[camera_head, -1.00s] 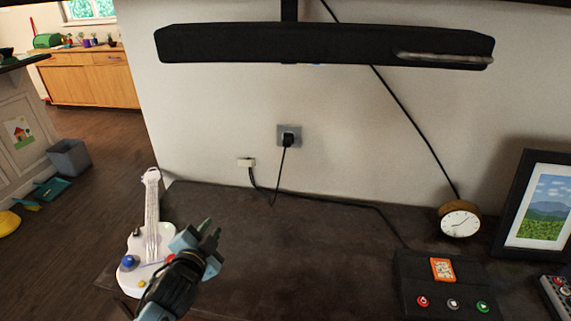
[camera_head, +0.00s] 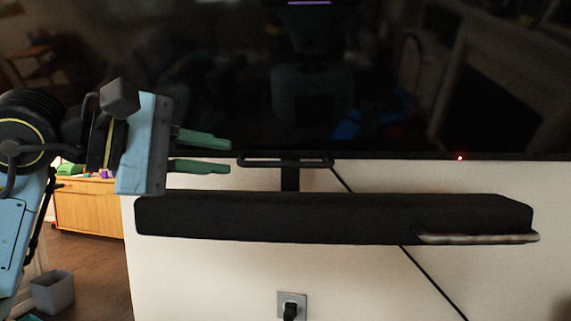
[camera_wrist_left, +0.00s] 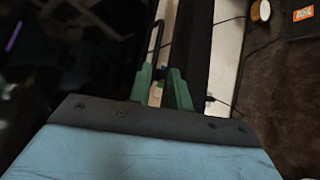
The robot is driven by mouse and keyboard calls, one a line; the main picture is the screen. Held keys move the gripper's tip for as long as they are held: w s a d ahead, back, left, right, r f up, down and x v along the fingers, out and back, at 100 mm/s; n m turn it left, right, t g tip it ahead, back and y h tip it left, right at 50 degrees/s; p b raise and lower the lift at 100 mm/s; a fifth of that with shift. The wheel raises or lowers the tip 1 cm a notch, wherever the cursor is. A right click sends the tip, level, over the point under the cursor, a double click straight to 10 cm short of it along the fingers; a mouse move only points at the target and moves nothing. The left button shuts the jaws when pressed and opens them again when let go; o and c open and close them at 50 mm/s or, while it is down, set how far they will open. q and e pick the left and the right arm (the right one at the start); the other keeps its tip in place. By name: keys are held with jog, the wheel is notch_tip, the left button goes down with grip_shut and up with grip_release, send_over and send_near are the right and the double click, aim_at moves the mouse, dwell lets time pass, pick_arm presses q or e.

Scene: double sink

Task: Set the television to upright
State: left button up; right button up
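The television (camera_head: 330,110) is a large dark, glossy screen across the top of the head view, cut off by the frame's upper edge. Its exact tilt is hard to tell. A dark bar handle (camera_head: 286,162) shows at its lower edge. My left gripper (camera_head: 229,156) points right, with its green fingers apart and nothing between them. It is left of the handle, close to the screen's lower edge. In the left wrist view the handle (camera_wrist_left: 154,38) lies just ahead of the open fingers (camera_wrist_left: 162,82). My right gripper does not show.
A black soundbar (camera_head: 330,218) is on the wall below the screen, with a glossy strip at its right. A cable runs down the wall to the right. A socket (camera_head: 291,305) is lower. A clock (camera_wrist_left: 261,11) shows in the left wrist view.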

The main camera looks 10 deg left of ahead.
aim_at(279, 164)
pick_arm(q)
jog(key=shift+y, duration=0.4)
jog(key=x, duration=0.4)
jog(key=p+x, duration=0.1)
jog(key=x, duration=0.3)
jog(key=p+x, duration=0.1)
jog(key=x, duration=0.4)
jog(key=shift+w+a+r, duration=0.3)
jog(key=shift+w+a, duration=0.05)
grip_shut()
